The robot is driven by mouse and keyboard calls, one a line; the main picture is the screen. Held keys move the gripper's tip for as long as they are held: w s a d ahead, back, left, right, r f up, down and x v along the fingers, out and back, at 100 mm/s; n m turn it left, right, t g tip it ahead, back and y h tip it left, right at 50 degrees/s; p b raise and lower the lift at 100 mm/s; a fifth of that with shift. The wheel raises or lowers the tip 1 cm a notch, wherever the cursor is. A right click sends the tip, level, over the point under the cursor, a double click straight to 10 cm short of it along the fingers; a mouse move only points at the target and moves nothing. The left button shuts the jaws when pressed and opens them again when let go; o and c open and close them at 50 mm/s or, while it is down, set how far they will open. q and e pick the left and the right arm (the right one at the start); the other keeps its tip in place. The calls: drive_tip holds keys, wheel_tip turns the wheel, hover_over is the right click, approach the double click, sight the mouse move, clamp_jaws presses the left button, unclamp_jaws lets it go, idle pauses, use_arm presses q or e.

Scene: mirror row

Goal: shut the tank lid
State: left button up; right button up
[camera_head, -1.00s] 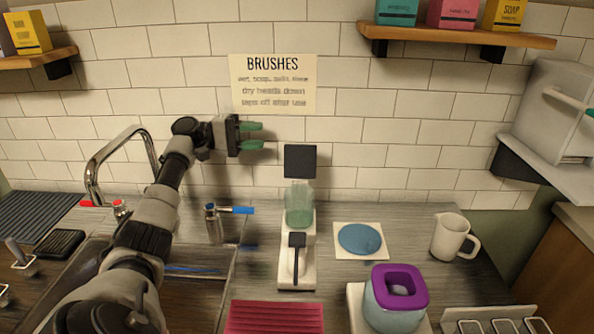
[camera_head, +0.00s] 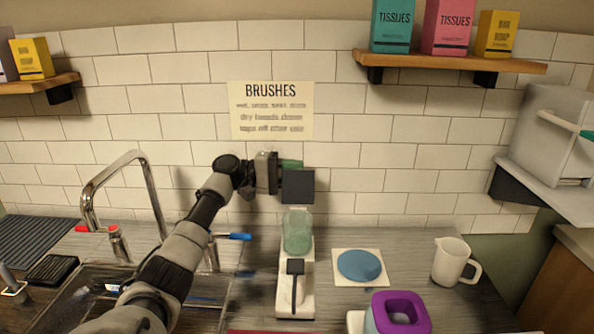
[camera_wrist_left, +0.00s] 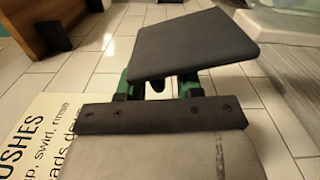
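The tank (camera_head: 298,232) is a greenish see-through container on a slim white stand with a black lever in front. Its lid (camera_head: 298,187) is a dark square panel standing raised above the tank. My left gripper (camera_head: 290,164) is at the lid's upper left edge, behind it, with its green fingers partly hidden. In the left wrist view the lid (camera_wrist_left: 192,46) lies across the tips of the green fingers (camera_wrist_left: 156,84), which are spread apart with nothing between them. I cannot tell whether they touch the lid. My right gripper is not in view.
A tiled wall with a paper sign (camera_head: 271,110) is close behind. A blue disc (camera_head: 359,265), a white jug (camera_head: 453,262) and a purple-topped container (camera_head: 399,312) stand to the right. The tap (camera_head: 150,190) and sink are left. A shelf (camera_head: 455,62) with boxes is above right.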

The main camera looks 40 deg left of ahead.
use_arm(q)
drive_tip(key=shift+w+d, duration=0.2)
drive_tip(key=shift+d, duration=0.1)
